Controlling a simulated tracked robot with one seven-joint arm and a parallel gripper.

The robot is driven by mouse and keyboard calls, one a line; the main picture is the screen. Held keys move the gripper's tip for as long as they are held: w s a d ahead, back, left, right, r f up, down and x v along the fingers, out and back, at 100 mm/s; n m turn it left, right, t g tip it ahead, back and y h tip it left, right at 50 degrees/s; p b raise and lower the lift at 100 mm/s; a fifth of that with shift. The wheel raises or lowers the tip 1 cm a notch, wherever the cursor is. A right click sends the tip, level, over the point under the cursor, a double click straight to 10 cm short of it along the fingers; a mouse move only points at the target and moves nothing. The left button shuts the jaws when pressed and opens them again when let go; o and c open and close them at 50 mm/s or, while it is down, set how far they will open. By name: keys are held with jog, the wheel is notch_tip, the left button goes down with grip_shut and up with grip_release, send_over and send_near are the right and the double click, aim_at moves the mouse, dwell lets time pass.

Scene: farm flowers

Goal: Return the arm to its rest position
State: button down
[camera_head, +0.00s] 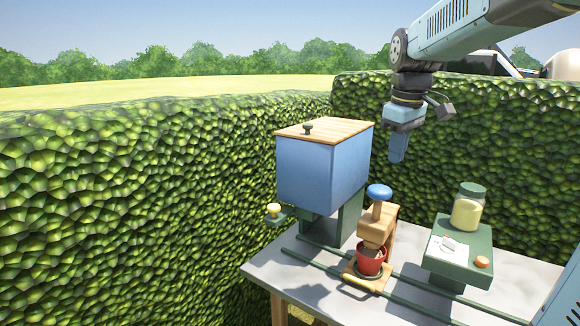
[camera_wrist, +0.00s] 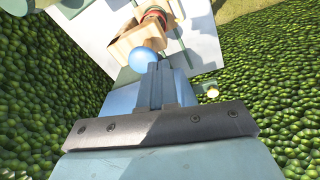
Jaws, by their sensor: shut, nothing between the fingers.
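My arm reaches in from the upper right in the head view, with my gripper (camera_head: 397,156) pointing down. The gripper is shut and empty, in the air above the table (camera_head: 262,272) and to the right of the blue box (camera_head: 318,182). In the wrist view the closed fingers (camera_wrist: 160,68) lie side by side. Below the gripper stands a wooden press with a blue knob (camera_head: 379,192), apart from the fingers. The knob also shows in the wrist view (camera_wrist: 140,59), just left of the fingertips.
A red pot (camera_head: 370,262) sits under the press on a wooden base. A green stand (camera_head: 452,262) at right bears a jar (camera_head: 467,212), a white item and an orange cap. The blue box has a wooden lid (camera_head: 330,128). Hedges (camera_head: 130,200) enclose the table behind and at left.

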jog(key=s+f+m+t, duration=0.2)
jog(key=s+f+m, duration=0.1)
jog(key=s, duration=0.6)
jog(key=s+f+m+t, duration=0.1)
jog(key=s+f+m, duration=0.3)
jog(key=s, duration=0.6)
jog(key=shift+a+m+t, duration=0.3)
jog(key=shift+a+t, duration=0.05)
jog(key=shift+t, duration=0.05)
